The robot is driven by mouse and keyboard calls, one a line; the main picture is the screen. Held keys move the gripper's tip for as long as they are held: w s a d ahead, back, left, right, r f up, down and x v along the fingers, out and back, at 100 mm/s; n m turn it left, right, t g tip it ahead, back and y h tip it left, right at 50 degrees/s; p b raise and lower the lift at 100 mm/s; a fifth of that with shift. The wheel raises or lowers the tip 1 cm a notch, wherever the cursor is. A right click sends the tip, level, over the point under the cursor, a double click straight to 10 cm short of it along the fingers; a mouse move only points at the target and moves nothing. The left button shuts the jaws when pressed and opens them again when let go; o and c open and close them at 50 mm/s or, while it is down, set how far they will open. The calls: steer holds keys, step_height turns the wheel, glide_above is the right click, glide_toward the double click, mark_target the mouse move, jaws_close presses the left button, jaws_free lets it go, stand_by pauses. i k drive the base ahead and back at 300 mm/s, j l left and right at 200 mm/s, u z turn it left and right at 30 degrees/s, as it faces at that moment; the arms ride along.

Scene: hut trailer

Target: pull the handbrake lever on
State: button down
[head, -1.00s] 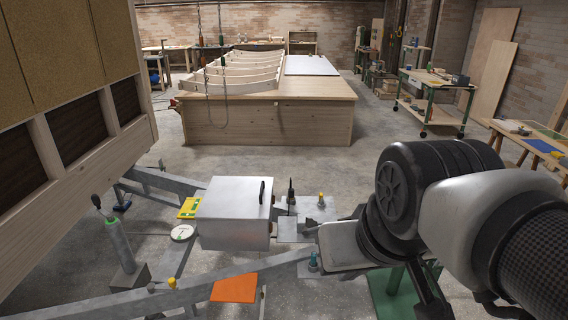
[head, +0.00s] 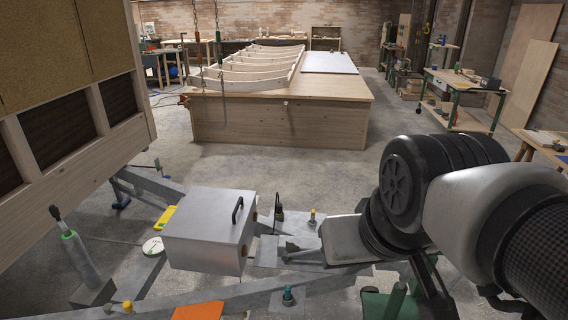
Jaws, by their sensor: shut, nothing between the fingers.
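My gripper (head: 292,248) reaches in from the right, low over the trailer's drawbar (head: 262,288) in the head view. Its fingers are shut and look empty, though they are small and partly hard to separate from the grey metal behind. A slim black upright lever (head: 278,209) stands just beyond the fingertips, close to the right side of a metal box; it may be the handbrake lever. A gap seems to show between it and the fingers. At the left, a tilted grey post with a black grip and a green band (head: 76,250) stands beside the drawbar.
The metal box (head: 205,232) with a black handle sits on the drawbar, left of my gripper. The wooden trailer body (head: 75,130) fills the left. Open floor lies behind, before a workbench (head: 280,122).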

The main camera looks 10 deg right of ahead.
mark_target(285, 256)
steer(key=i+l, duration=0.2)
steer(key=l, duration=0.2)
steer(key=i+l+u, duration=0.1)
steer(key=l, duration=0.25)
steer(key=i+l, duration=0.25)
steer(key=l, duration=0.15)
steer(key=u, duration=0.05)
